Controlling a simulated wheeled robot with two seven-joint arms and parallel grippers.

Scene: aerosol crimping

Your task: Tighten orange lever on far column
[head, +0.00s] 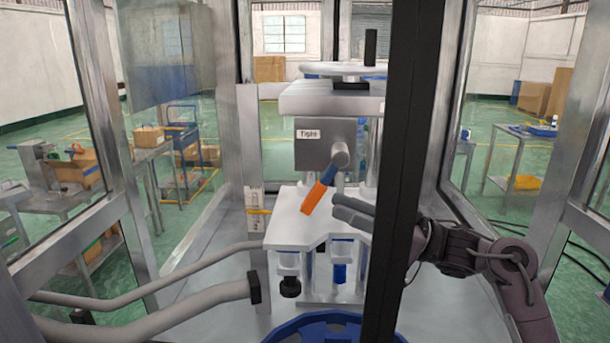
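The orange lever (315,197) hangs from a grey round hub (339,155) on the front of a grey block (316,146) with a label that seems to read "Tight". The lever points down and to the left, with a blue section near the hub. My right gripper (338,208) reaches in from the right, behind a dark upright post. Its grey fingertips lie just right of the lever's lower end and look apart from it. The fingers lie close together, and I cannot tell whether they are shut. My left gripper is not in view.
A dark upright post (404,130) crosses in front of my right arm. A white plate (290,222) lies below the lever. A blue ring (300,328) is at the bottom. Grey bent tubes (150,315) run along the lower left. A handwheel (340,69) tops the machine.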

